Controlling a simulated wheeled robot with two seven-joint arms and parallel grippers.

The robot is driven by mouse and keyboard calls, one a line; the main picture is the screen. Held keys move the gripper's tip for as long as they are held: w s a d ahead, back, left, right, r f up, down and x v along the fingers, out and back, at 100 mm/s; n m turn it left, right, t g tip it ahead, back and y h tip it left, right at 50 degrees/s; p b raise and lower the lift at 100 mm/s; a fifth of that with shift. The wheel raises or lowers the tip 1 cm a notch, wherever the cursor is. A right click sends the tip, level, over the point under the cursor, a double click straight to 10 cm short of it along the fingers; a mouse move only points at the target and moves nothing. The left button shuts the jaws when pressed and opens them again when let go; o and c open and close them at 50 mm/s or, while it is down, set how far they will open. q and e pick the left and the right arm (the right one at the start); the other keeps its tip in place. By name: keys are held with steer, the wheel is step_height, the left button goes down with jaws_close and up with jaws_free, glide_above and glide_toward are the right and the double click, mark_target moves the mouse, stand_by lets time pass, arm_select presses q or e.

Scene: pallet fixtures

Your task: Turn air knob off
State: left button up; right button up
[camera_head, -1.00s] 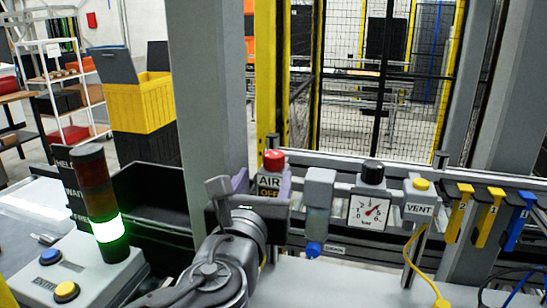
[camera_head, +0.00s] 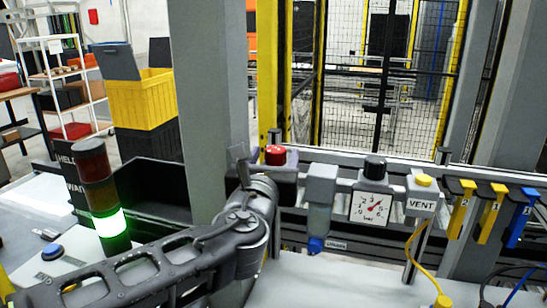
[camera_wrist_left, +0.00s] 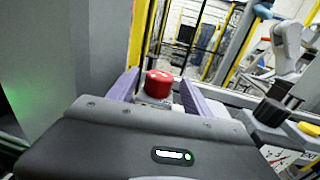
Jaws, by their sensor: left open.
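The red air knob (camera_head: 274,155) sits on top of the left end of the air unit on the rail, its upper part visible in the head view. It also shows in the left wrist view (camera_wrist_left: 158,83), between the two purple fingers of my left gripper (camera_wrist_left: 159,80). The fingers stand apart on either side of the knob, and a gap seems to show on each side. My left arm hides the knob's lower part and the AIR label in the head view. My right gripper is in neither view.
Right of the knob are a grey filter unit (camera_head: 320,187), a pressure gauge (camera_head: 371,207) with a black knob (camera_head: 374,168), and a VENT block (camera_head: 421,200) with a yellow button. A grey post (camera_head: 208,100) stands close left. A lit green signal lamp (camera_head: 110,222) stands at the left.

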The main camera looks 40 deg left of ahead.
arm_select(q)
steer(key=shift+c, duration=0.5)
jaws_close()
steer(key=shift+s+a+m+h+b, duration=0.1)
steer(key=shift+a+m+h+b, duration=0.05)
steer(key=shift+m+h+b, duration=0.3)
steer(key=shift+m+t+h, duration=0.25)
steer(key=shift+t+h, duration=0.15)
steer(key=shift+h, duration=0.15)
steer(key=shift+o, duration=0.5)
jaws_free()
